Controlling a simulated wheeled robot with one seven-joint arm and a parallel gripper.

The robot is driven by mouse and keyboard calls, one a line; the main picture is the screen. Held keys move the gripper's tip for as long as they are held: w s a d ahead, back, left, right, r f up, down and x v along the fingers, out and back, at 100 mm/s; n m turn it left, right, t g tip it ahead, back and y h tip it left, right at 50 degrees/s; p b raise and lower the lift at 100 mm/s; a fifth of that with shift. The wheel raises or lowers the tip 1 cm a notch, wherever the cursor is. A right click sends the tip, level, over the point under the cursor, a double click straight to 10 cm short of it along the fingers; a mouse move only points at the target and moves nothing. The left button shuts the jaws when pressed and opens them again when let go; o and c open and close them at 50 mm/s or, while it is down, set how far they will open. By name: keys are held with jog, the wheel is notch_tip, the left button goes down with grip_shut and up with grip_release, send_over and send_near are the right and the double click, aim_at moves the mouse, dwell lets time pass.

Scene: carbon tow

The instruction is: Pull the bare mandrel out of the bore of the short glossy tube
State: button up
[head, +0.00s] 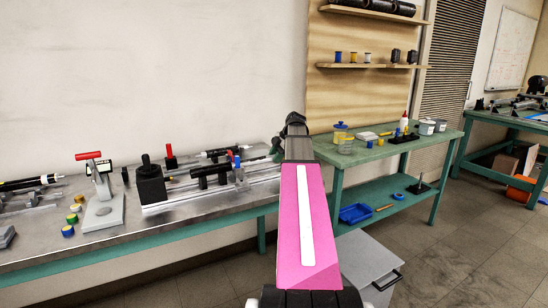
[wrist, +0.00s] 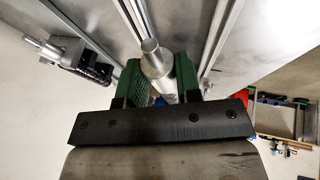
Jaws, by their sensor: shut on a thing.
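My gripper (wrist: 158,82), with green finger pads, is shut on a bare silver metal rod, the mandrel (wrist: 152,52), in the wrist view. The mandrel runs between the fingers, and its rounded metal step faces the camera. In the head view, my pink arm link hides most of the gripper at the right end of the rail bench. A short black tube (head: 212,181) sits across the metal rails there, left of my arm. I cannot tell whether this is the glossy tube, or how far the mandrel is in its bore.
The metal rails (head: 205,198) carry a black block (head: 150,186) at their left end. A red-handled press (head: 103,195) and several small coloured spools stand farther left. A green table (head: 390,150) with jars is right of my arm. A grey bin (head: 368,263) stands on the floor.

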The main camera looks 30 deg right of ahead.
jog(key=shift+d, duration=0.65)
jog(key=shift+d, duration=0.2)
dwell(0.4)
jog(key=shift+d, duration=1.35)
jog(key=shift+d, duration=0.1)
jog(key=shift+w+d, duration=0.1)
jog(key=shift+d, duration=1.3)
jog(key=shift+d, duration=1.5)
jog(key=shift+w+d, duration=0.1)
jog(key=shift+d, duration=0.05)
